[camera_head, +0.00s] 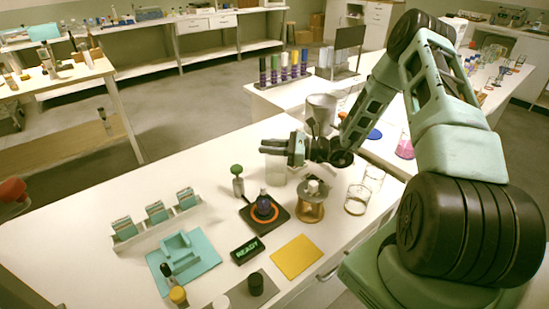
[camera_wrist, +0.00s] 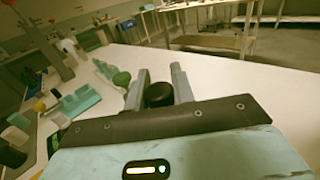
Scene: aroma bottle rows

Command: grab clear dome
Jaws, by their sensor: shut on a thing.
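My gripper (camera_head: 272,148) is over the white bench in the head view, its fingers shut on a black knob (camera_wrist: 158,94) that shows between them in the wrist view. A faint clear body, the clear dome (camera_head: 277,173), shows just below the fingers in the head view. Its lower edge is hard to make out, so I cannot tell whether it touches the bench. In the wrist view the gripper's body hides what lies under the knob.
A dark round bottle (camera_head: 264,205) sits on a black pad with an orange ring. A green-topped bottle (camera_head: 238,178), a brass stand (camera_head: 311,208), glass beakers (camera_head: 357,199), a READY display (camera_head: 247,251) and a yellow mat (camera_head: 296,257) are close by. The bench's left back is clear.

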